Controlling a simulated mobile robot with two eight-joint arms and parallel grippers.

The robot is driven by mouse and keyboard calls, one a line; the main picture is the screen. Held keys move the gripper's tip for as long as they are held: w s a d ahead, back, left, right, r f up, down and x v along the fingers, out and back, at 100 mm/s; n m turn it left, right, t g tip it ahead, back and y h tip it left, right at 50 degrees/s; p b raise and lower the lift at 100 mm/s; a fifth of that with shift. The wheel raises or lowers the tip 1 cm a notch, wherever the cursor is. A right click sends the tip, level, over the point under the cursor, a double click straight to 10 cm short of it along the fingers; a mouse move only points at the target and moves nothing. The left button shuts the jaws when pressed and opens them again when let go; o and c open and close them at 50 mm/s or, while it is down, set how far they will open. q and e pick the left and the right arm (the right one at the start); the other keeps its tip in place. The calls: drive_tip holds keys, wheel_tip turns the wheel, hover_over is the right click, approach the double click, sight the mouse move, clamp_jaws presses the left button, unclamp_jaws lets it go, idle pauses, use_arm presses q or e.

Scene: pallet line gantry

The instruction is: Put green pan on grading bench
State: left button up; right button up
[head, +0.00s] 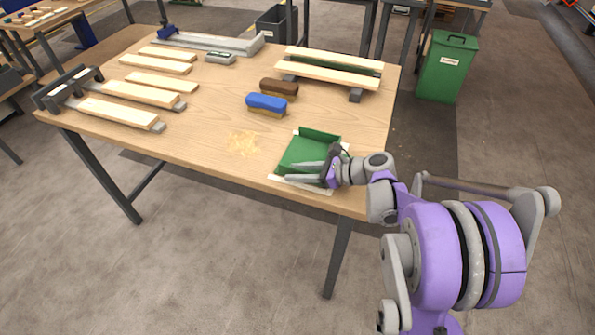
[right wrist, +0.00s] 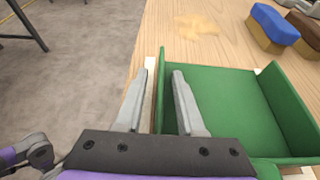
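The green pan (head: 305,155) has low raised walls and lies on a pale mat (head: 322,188) at the near right corner of a wooden-topped bench (head: 190,125). My right gripper (head: 288,171) is at the pan's near side. In the right wrist view the pan (right wrist: 228,105) fills the right half, and the right gripper's fingers (right wrist: 162,80) are apart, one on each side of the pan's wall, with gaps visible. The arm hides the pan's right end in the head view. My left gripper is not in view.
A blue brush (head: 266,103) and a brown brush (head: 279,88) lie behind the pan. Sawdust (head: 243,143) is left of it. Slats (head: 120,112) lie at the left, and a slatted piece (head: 328,72) stands at the back right. A green bin (head: 447,68) stands beyond the bench.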

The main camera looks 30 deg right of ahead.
drive_tip(key=shift+r, duration=0.3)
drive_tip(key=v, duration=1.2)
drive_tip(key=shift+s+a+f+p, duration=0.1)
drive_tip(key=shift+p, duration=0.2)
